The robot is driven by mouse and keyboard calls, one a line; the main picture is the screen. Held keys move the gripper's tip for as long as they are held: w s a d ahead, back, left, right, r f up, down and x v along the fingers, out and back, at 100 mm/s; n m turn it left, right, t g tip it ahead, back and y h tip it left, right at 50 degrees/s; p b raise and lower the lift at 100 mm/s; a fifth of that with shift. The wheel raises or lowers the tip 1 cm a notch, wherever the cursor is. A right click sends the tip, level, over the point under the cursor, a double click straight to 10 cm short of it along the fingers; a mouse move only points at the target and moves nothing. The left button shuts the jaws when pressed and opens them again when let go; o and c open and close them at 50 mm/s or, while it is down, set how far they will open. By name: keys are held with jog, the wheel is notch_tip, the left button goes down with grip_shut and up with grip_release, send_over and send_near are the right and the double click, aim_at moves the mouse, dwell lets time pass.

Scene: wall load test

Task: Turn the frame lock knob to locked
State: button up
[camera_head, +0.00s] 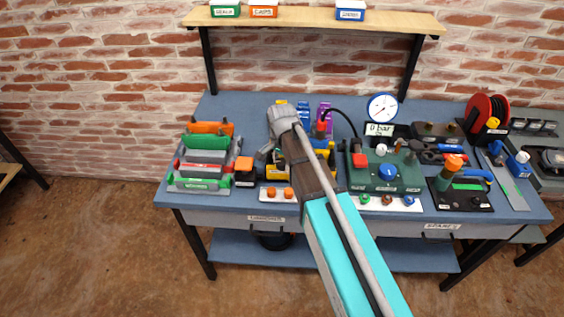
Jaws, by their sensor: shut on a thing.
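My arm reaches from the lower right across the bench's front edge. Its grey wrist is above the middle of the bench, and my gripper (265,152) points down below it. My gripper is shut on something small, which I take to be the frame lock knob. The fingertips and the knob are too small and too covered to make out, so I cannot tell which way the knob is turned. A yellow and dark frame part (325,158) shows just right of my arm, and the rest of it is hidden behind the arm.
Left of my gripper are a black block with an orange top (245,166) and a rack of green, red and orange parts (205,143). Right of my arm stand a green control box (386,174), a pressure gauge (382,107) and a red hose reel (486,110). The bench is crowded.

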jog(key=shift+m, duration=0.6)
jog(key=o, duration=1.1)
jog(key=shift+o, duration=0.2)
jog(key=shift+n, duration=0.4)
